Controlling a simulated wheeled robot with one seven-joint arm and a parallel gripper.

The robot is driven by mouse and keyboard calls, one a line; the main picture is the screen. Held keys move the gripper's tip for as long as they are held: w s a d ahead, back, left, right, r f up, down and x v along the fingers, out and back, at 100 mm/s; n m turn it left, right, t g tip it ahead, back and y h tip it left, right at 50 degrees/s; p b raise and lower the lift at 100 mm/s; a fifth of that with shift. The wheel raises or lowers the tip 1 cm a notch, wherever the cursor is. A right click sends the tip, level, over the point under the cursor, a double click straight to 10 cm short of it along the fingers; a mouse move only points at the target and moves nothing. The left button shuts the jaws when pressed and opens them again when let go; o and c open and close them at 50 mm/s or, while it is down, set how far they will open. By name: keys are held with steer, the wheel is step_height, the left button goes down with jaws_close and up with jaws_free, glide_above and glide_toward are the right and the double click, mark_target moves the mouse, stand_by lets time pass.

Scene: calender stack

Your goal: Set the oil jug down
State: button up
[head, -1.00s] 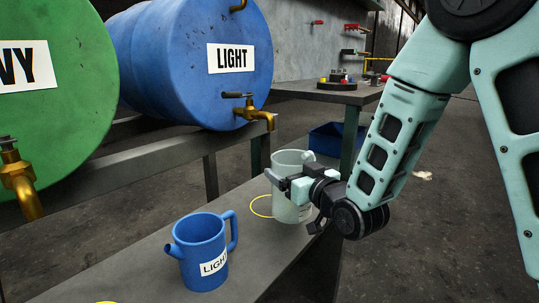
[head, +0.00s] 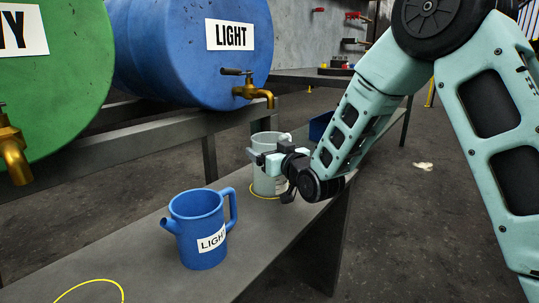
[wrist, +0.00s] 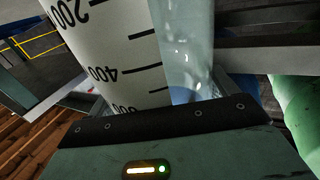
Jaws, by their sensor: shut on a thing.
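My gripper (head: 264,158) is shut on a pale, see-through measuring jug (head: 265,182) and holds it upright at the bench. The jug's base is inside or just over a yellow ring (head: 253,194) on the bench top; I cannot tell whether it touches. In the wrist view the jug's wall (wrist: 125,45) fills the space between the fingers, with a black scale reading 200 and 400. A blue jug (head: 200,228) with a LIGHT label, a spout and a handle stands upright on the bench, nearer and to the left, apart from my gripper.
A blue drum (head: 190,60) marked LIGHT has a brass tap (head: 252,92) above and behind the held jug. A green drum (head: 60,90) with its own tap is at left. Another yellow ring (head: 120,289) lies empty on the near bench (head: 150,262). A blue bin (head: 320,126) stands behind.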

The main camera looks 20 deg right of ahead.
steer(key=shift+r, duration=0.1)
steer(key=o, duration=0.9)
steer(key=shift+r, duration=0.1)
steer(key=p+v, duration=0.2)
steer(key=v, duration=1)
steer(key=shift+s, duration=0.1)
